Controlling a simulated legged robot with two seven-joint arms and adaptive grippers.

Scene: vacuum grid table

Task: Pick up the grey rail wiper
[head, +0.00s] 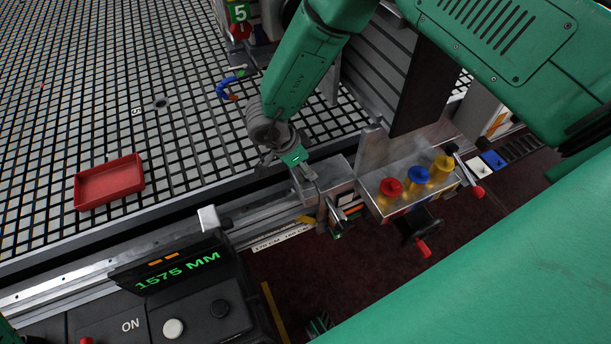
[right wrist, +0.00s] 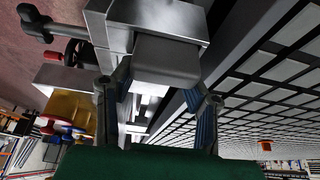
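A grey block, which I take to be the rail wiper (right wrist: 166,62), shows in the right wrist view directly ahead of my right gripper (right wrist: 160,88). The two fingers stand apart, one on each side of the block's near end; I cannot tell whether they touch it. In the head view the right gripper (head: 290,170) is low over the rail at the table's front edge, its fingers spread, beside a grey metal block (head: 326,173). The gripper partly hides this spot. My left gripper cannot be made out.
A control panel reading 1575 MM (head: 178,272) is at the lower left. A red tray (head: 109,181) lies on the grid table.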

